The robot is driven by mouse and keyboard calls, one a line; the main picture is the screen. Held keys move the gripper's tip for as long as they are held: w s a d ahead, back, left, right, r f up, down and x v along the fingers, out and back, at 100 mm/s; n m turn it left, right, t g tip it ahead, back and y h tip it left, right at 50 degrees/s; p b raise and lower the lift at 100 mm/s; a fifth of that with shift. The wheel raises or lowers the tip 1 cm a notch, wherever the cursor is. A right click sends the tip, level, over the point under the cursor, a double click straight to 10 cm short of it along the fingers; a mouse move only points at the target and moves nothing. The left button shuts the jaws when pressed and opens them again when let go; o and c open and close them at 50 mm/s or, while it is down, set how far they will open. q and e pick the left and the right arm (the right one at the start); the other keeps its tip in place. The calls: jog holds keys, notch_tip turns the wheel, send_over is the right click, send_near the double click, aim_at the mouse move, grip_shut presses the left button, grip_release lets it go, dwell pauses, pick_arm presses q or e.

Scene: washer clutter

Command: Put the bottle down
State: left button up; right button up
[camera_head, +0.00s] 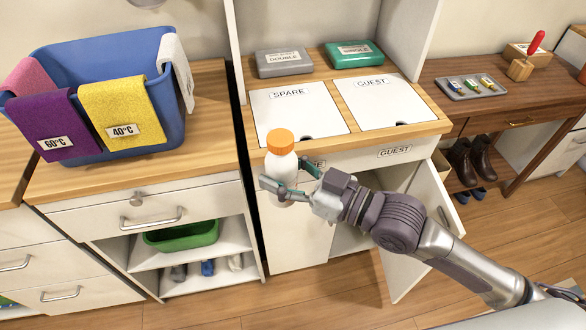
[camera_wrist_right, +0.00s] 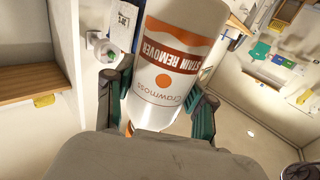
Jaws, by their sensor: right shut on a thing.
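The bottle (camera_head: 281,163) is white with an orange cap and stands upright in the head view. In the right wrist view the bottle (camera_wrist_right: 172,62) shows an orange and red label reading "STAIN REMOVER". My right gripper (camera_head: 288,186) is shut on the bottle's lower part, with a finger on either side. It holds the bottle in front of the near edge of the wooden counter (camera_head: 261,150), left of the open cabinet door. The bottle hides part of the counter edge and of a drawer label. My left gripper is in neither view.
White panels labelled SPARE (camera_head: 297,111) and GUEST (camera_head: 379,101) lie on the counter, with a grey case (camera_head: 284,62) and a green case (camera_head: 354,54) behind. A blue basket (camera_head: 170,120) with hanging cloths stands left. A cabinet door (camera_head: 417,232) is open below.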

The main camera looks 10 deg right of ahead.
aim_at(270, 173)
jog(key=shift+w+a+f+n+g+y, duration=0.35)
jog(key=shift+a+n+g+y, duration=0.1)
jog(key=shift+a+g, duration=0.1)
jog(key=shift+w+a+f+n+g+y, duration=0.35)
jog(key=shift+a+n+g, duration=0.1)
jog(key=shift+g, duration=0.1)
jog(key=shift+w+f+g, duration=0.25)
jog(key=shift+f+g, duration=0.05)
jog(key=shift+f, duration=0.1)
jog(key=shift+s+r+n+g+y, duration=0.1)
jog(key=shift+n+g+y, duration=0.25)
jog(key=shift+n, duration=0.25)
